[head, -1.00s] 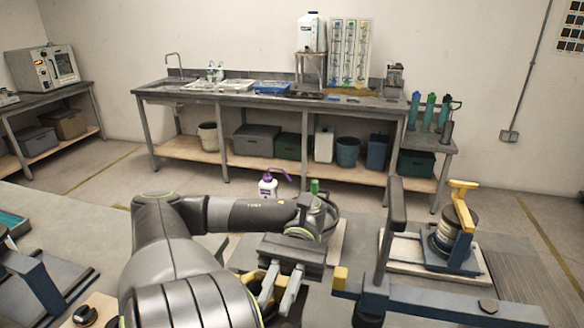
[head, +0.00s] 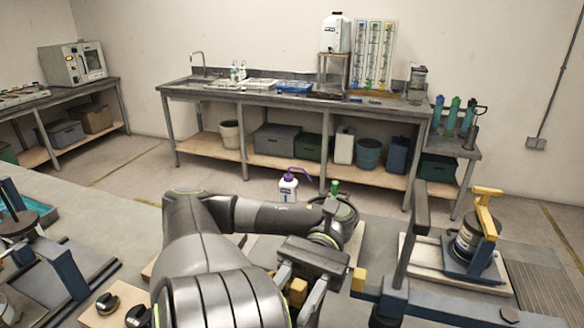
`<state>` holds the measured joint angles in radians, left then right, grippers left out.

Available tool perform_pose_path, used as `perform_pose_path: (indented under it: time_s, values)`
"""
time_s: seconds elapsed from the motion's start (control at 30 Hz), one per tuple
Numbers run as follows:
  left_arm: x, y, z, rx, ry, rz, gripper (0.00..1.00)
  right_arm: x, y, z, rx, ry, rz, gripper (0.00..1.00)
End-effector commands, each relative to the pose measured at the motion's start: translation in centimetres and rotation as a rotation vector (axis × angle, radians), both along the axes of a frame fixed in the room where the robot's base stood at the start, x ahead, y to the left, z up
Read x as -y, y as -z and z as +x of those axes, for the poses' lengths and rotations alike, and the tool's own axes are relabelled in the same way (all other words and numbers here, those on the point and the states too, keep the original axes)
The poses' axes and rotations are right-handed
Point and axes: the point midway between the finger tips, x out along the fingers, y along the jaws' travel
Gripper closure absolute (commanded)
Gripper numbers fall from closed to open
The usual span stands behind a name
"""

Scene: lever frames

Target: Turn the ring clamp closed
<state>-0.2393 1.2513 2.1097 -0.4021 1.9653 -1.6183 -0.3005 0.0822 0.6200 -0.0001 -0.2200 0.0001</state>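I cannot tell for certain which fixture is the ring clamp. A dark round fixture (head: 347,212) with a green-tipped upright part (head: 334,188) sits behind my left wrist and is partly hidden by it. At the right, a blue frame with a yellow handle (head: 487,208) stands around a grey canister (head: 466,242). My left gripper (head: 298,292) points down at the lower middle. A small yellow piece shows at its fingers, and whether they grip it is unclear. My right gripper is not in view.
A blue bar (head: 450,303) with a grey upright lever (head: 414,235) lies just right of my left gripper. A pale board (head: 420,262) is under the canister. Dark knobs (head: 107,303) and another blue frame (head: 62,282) are at the left. A white bottle (head: 288,187) stands behind my arm.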

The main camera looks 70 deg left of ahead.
Motion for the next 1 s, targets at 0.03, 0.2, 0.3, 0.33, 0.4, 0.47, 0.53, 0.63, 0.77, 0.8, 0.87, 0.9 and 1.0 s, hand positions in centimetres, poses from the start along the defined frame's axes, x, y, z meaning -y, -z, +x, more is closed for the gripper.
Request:
perform_pose_path:
  time_s: [0.03, 0.2, 0.3, 0.33, 0.4, 0.47, 0.53, 0.63, 0.77, 0.8, 0.87, 0.9, 1.0]
  values:
    - [0.0, 0.0, 0.0, 0.000, -0.001, 0.000, 0.58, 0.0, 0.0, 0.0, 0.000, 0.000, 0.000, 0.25]
    - [0.0, 0.0, 0.0, -0.001, -0.002, 0.001, 0.58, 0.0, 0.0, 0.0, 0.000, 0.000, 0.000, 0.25]
    - [0.0, -0.2, 0.0, -0.001, -0.001, 0.002, 0.58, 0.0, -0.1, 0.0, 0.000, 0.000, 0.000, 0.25]
    - [0.0, -0.3, 0.0, -0.001, -0.001, 0.002, 0.58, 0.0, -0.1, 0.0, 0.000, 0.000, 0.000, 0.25]
    - [0.0, -0.8, 0.0, -0.001, -0.001, 0.002, 0.58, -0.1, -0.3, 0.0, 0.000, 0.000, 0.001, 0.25]
    - [0.0, -1.5, 0.0, 0.000, 0.000, 0.004, 0.58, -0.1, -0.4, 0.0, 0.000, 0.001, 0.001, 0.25]
    - [0.0, -2.4, 0.0, -0.002, 0.001, 0.006, 0.58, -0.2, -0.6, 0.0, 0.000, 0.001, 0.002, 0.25]
    - [0.0, -4.1, 0.0, -0.002, 0.000, 0.007, 0.58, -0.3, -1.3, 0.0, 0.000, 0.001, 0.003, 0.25]
    - [0.0, -6.3, 0.0, -0.002, 0.001, 0.006, 0.58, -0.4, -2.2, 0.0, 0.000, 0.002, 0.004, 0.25]
    - [0.0, -6.9, 0.0, -0.002, 0.000, 0.007, 0.58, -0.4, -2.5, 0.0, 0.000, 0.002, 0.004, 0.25]
    - [0.0, -7.7, 0.0, -0.002, 0.000, 0.006, 0.58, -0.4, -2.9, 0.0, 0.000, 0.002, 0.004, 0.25]
    - [0.0, -8.2, 0.0, -0.002, 0.001, 0.005, 0.58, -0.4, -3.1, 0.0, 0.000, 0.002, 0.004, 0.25]
    - [0.0, -9.3, 0.0, -0.003, 0.000, 0.003, 0.58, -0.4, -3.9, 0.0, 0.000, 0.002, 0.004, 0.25]
